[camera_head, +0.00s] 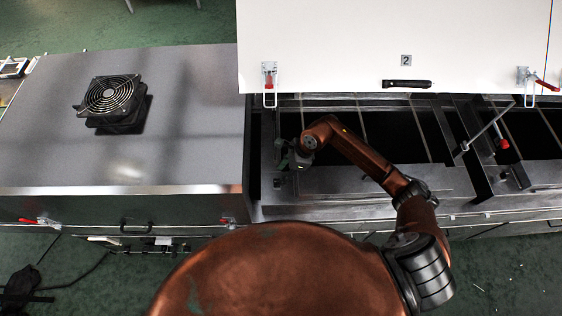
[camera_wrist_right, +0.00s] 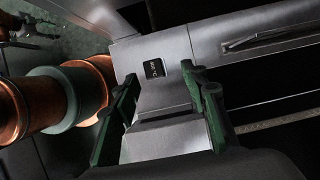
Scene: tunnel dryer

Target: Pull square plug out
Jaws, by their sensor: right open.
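In the right wrist view a small black square piece (camera_wrist_right: 153,68) with pale markings sits on a grey metal surface; it may be the square plug, but I cannot tell for sure. My right gripper (camera_wrist_right: 159,76) is open, its two green fingers spread with the black square showing between and just beyond their tips. Nothing is held between them. My left gripper is not in view.
A raised white lid (camera_head: 335,45) marked 2 stands behind the open dryer bay. A closed grey cover (camera_head: 195,120) lies left, with a black fan (camera_head: 112,97) on it. A red-handled clamp (camera_head: 502,145) stands at the bay's right.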

